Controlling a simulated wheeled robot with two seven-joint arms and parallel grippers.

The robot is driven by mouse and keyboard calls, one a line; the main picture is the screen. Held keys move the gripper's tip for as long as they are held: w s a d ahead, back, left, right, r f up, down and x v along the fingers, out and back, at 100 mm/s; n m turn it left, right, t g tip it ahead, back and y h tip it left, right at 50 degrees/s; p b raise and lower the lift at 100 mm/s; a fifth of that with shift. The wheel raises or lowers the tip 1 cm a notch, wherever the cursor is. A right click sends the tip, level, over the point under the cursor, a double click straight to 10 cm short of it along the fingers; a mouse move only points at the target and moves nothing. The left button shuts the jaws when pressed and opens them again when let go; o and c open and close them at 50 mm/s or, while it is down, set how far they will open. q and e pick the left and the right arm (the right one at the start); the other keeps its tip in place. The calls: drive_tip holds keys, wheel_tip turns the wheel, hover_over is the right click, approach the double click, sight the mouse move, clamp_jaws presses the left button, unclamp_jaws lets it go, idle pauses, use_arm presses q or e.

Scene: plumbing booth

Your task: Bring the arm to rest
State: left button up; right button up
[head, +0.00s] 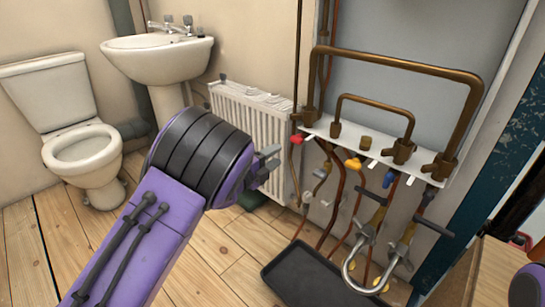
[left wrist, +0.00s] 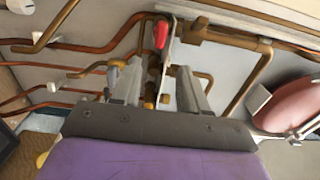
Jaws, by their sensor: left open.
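My left arm (head: 140,235), purple with dark bands, reaches in from the lower left of the head view. Its left gripper (head: 268,160) is near the front of the white radiator, left of the pipe shelf. In the left wrist view the two grey fingers of the left gripper (left wrist: 158,82) stand apart, with nothing held between them. Beyond them are brass pipes and a red valve handle (left wrist: 161,34). The same red handle (head: 297,138) shows at the left end of the shelf in the head view. My right gripper does not show.
A white shelf (head: 432,170) carries brass pipes (head: 400,62) and valves. A black tray (head: 315,275) lies on the wooden floor, with a U-shaped metal shackle (head: 350,272) above it. The radiator (head: 240,115), sink (head: 155,55) and toilet (head: 85,150) stand behind my arm.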

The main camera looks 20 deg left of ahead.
use_arm(q)
drive_tip(key=s+a+f+n+g+y, duration=0.3)
drive_tip(key=s+f+n+y, duration=0.1)
drive_tip(key=s+f+n, duration=0.65)
drive_tip(key=s+a+f+n+g+y, duration=0.4)
drive_tip(key=s+f+n, duration=0.3)
drive_tip(key=f+n, duration=0.55)
drive_tip(key=s+d+f+n+g+y, duration=0.1)
drive_tip(key=s+f+n+g, duration=0.4)
drive_tip(key=s, duration=0.8)
drive_tip(key=s+d+f+n+g, duration=0.15)
drive_tip(key=s+f, duration=0.45)
drive_tip(key=s, duration=0.8)
wheel_tip(320, 180, up, 32)
drive_tip(key=p, duration=3.2)
drive_tip(key=shift+w+a+y, duration=0.2)
drive_tip(key=shift+w+y, duration=0.1)
drive_tip(key=shift+w, duration=0.05)
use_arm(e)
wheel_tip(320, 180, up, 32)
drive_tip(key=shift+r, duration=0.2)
use_arm(q)
drive_tip(key=shift+s+m, duration=0.1)
drive_tip(key=shift+m, duration=0.15)
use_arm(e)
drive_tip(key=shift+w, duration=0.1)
